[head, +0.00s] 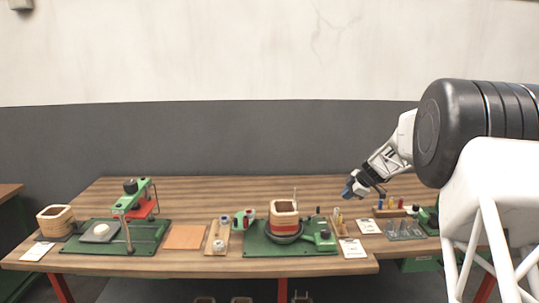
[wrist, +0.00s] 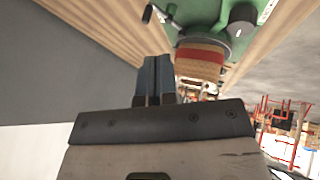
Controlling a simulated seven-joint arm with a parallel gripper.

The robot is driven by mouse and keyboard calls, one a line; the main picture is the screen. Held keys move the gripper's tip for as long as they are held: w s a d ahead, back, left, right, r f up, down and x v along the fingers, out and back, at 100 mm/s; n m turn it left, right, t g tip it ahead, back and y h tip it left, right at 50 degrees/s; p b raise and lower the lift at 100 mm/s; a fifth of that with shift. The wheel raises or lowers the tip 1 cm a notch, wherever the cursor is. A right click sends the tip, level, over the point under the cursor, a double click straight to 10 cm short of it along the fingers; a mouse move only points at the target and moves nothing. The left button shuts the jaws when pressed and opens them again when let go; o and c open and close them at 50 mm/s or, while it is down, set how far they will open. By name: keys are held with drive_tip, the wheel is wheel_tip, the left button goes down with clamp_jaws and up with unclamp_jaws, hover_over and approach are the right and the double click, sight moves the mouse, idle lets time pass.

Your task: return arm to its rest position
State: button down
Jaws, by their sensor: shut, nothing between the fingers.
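My gripper (head: 352,187) hangs in the air over the right part of the wooden bench, left of my large dark arm link. In the wrist view its two dark fingers (wrist: 155,80) are together with nothing between them. A coil with a red band (head: 284,217) stands upright on the middle green base plate (head: 262,248), left of and lower than my gripper in the head view. The coil also shows in the wrist view (wrist: 199,66), just right of the fingers. My gripper is apart from it.
The bench (head: 200,190) has a clear back strip. A green press (head: 132,200) and another coil former (head: 55,221) stand at the left. An orange-brown pad (head: 185,237) lies between the stations. Small tools and several pegs stand at the right. A grey wall (head: 200,140) rises behind.

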drive_tip(key=s+a+r+m+g+h, duration=0.1)
drive_tip(key=s+a+r+m, duration=0.3)
drive_tip(key=s, duration=0.6)
drive_tip(key=s+a+r+m+h, duration=0.1)
drive_tip(key=s+a+r+m, duration=0.1)
drive_tip(key=s+a+r, duration=0.5)
drive_tip(key=s+r+m+g, duration=0.1)
drive_tip(key=s+r+m, duration=0.25)
drive_tip(key=s, duration=0.85)
drive_tip(key=s+a+f+m+h, duration=0.1)
drive_tip(key=s+m, duration=0.3)
drive_tip(key=s, duration=1.1)
drive_tip(key=s+a+f+m+h, duration=0.1)
drive_tip(key=s+m, duration=0.3)
drive_tip(key=s, duration=1.2)
drive_tip(key=shift+a+f+h, duration=0.2)
drive_tip(key=shift+a+h, duration=0.35)
drive_tip(key=shift+h, duration=0.15)
